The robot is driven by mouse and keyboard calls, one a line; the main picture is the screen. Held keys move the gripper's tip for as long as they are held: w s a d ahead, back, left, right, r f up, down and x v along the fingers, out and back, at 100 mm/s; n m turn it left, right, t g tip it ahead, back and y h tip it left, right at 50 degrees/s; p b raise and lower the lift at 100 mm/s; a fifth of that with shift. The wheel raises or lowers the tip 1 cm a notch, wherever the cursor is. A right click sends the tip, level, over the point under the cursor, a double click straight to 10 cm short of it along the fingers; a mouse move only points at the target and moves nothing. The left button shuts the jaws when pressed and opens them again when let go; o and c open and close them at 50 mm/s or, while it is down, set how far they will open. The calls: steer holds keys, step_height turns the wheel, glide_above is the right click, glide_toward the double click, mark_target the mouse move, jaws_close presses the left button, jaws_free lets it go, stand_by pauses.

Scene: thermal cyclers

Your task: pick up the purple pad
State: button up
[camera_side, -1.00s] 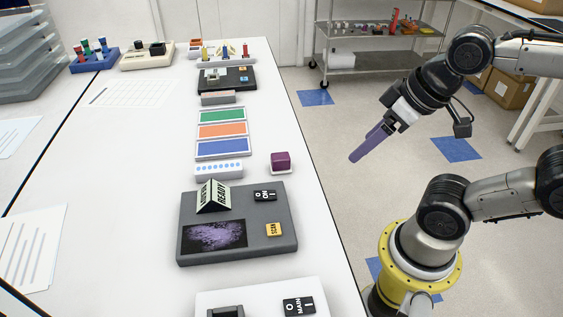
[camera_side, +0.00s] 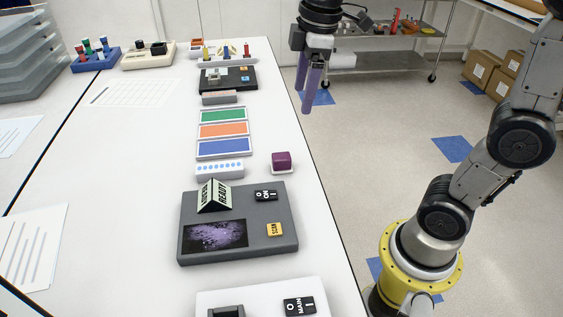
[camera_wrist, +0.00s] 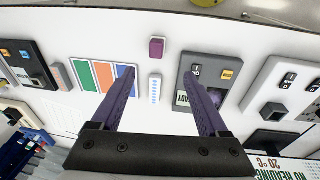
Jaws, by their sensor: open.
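The purple pad (camera_side: 281,158) is a small purple block on a pale base. It sits on the white bench near its right edge, just beyond the dark grey device. It also shows in the wrist view (camera_wrist: 157,48), upper middle, ahead of the fingertips and between their lines. My gripper (camera_side: 306,100) has two purple fingers, apart and empty, pointing down above the floor just off the bench's right edge. In the wrist view the open fingers (camera_wrist: 162,82) frame a gap with nothing held. The pad is clear of the gripper and not hidden.
The bench's left middle is mostly clear.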

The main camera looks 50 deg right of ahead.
steer(key=g, duration=0.2)
glide_above(281, 156)
steer(key=d, duration=0.1)
step_height(281, 156, down, 5)
steer(key=f, duration=0.8)
steer(key=shift+w+f, duration=0.2)
steer(key=shift+f, duration=0.2)
steer(key=f, duration=0.4)
steer(key=shift+s+a, duration=0.25)
steer(key=shift+a, duration=0.15)
steer(key=shift+f, duration=0.55)
jaws_close()
